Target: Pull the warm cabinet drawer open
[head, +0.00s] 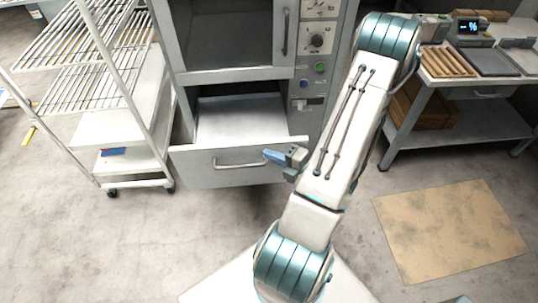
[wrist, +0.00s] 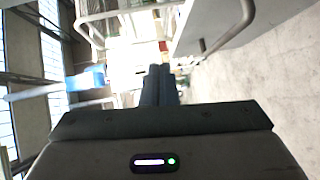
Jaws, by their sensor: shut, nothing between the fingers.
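The warm cabinet (head: 240,75) stands at the upper middle of the head view. Its lower drawer (head: 200,172) is out from the cabinet body, and its pale inside shows behind the front panel. A bar handle (head: 238,164) is on the drawer front. My gripper (head: 270,156) is in front of the drawer's right part, by the handle's right end. I cannot tell whether it touches the handle. In the wrist view my gripper's dark fingers (wrist: 158,85) are together with nothing between them. A grey panel with a bar handle (wrist: 230,35) shows at upper right there.
A white wire-shelf cart (head: 135,120) stands close left of the drawer. A workbench (head: 470,85) with trays is at right. A tan mat (head: 450,230) lies on the floor at lower right. Floor left of my arm is clear.

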